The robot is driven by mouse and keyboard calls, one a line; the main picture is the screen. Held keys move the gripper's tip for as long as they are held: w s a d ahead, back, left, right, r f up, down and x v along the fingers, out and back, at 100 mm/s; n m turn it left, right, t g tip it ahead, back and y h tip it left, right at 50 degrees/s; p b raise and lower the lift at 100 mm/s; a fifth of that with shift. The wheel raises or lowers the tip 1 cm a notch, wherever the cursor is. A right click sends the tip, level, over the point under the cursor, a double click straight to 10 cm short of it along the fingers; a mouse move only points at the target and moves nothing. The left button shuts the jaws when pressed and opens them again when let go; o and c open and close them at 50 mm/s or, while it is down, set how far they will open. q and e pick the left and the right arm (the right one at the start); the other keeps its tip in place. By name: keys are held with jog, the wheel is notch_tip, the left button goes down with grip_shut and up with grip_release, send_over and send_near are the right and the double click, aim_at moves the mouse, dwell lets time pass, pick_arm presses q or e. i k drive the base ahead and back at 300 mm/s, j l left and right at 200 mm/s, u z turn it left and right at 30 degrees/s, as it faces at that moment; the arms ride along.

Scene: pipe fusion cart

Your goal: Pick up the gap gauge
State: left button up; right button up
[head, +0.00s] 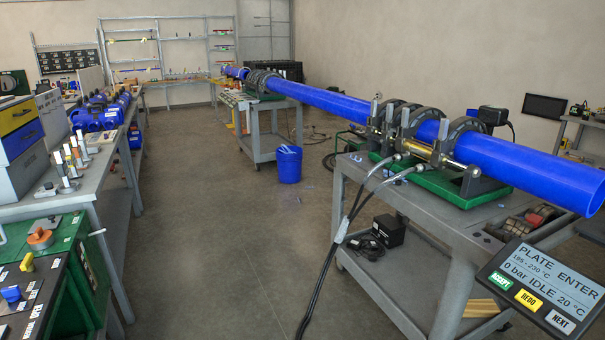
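I cannot make out a gap gauge for certain in the head view. Several small upright tools with metal posts (67,170) stand on the grey bench (105,178) at the left; they are too small to identify. A long blue pipe (330,102) runs from the back to the right, clamped in the dark rings of the fusion machine (440,150) on its green base (432,184). Neither of my grippers is in view.
The grey cart (385,215) carries the fusion machine, with hoses hanging off its left side. A control screen (540,287) is at the lower right. A blue bucket (288,164) stands on the floor. The middle floor (215,240) is clear.

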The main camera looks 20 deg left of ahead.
aim_at(77, 150)
jog(key=i+j+u, duration=0.25)
jog(key=i+u, duration=0.15)
jog(key=i, duration=0.2)
jog(key=i+u, duration=0.35)
jog(key=i, duration=0.25)
jog(key=i+l+u, duration=0.1)
jog(key=i+u, duration=0.3)
jog(key=i, duration=0.2)
jog(key=i+u, duration=0.25)
jog(key=i, duration=0.2)
jog(key=i+l+u, duration=0.2)
jog(key=i, duration=0.25)
jog(key=i+u, duration=0.25)
jog(key=i, duration=0.15)
jog(key=i+l+u, duration=0.2)
jog(key=i, duration=0.25)
